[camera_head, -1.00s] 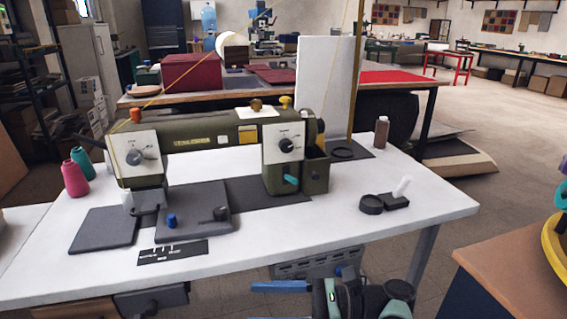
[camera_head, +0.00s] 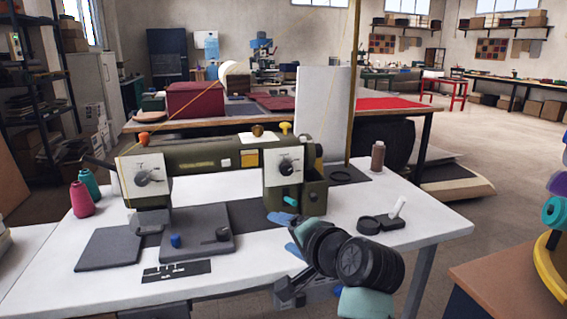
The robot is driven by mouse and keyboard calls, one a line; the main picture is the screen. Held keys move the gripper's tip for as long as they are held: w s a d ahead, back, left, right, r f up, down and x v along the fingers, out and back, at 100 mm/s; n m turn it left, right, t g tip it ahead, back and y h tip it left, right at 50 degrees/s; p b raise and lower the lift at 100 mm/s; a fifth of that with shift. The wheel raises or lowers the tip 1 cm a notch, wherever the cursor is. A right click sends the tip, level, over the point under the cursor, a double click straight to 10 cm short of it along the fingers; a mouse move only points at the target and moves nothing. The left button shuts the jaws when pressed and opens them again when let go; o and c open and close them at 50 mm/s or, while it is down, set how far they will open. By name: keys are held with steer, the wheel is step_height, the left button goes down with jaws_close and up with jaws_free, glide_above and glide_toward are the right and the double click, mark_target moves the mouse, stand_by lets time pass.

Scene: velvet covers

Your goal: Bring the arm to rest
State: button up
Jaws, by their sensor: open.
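My gripper (camera_head: 287,234) is in the head view at lower centre, with its two blue fingers apart and nothing seen between them. It appears in front of the sewing machine's right end, over the front part of the white table (camera_head: 330,195). My dark arm links (camera_head: 345,255) fold behind it toward the bottom of the picture and hide part of the table's front edge. The olive sewing machine (camera_head: 205,157) stands on the table. I cannot tell the exact gap between gripper and table.
A black round piece and a holder with a white stick (camera_head: 397,210) lie right of my arm. A brown bottle (camera_head: 377,156) stands behind. Thread spools (camera_head: 82,199) stand at the left. A wooden table (camera_head: 515,265) with coloured rolls is at the right. Open floor (camera_head: 440,225) lies between.

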steer(key=s+r+n+t+h, duration=0.25)
steer(key=s+r+t, duration=0.25)
steer(key=r, duration=0.6)
steer(key=s+r+n+t+h, duration=0.1)
steer(key=s+r+n+t, duration=0.25)
steer(key=r, duration=0.75)
steer(key=s+r+n+t+h, duration=0.1)
steer(key=s+r+t, duration=0.4)
steer(key=s, duration=0.4)
steer(key=s+r+n+t+h, duration=0.2)
steer(key=s+r, duration=0.6)
steer(key=s, duration=0.1)
step_height(320, 180, up, 24)
steer(key=w+p, duration=0.1)
steer(key=p, duration=2.3)
steer(key=shift+a+f, duration=0.2)
steer(key=shift+a, duration=0.05)
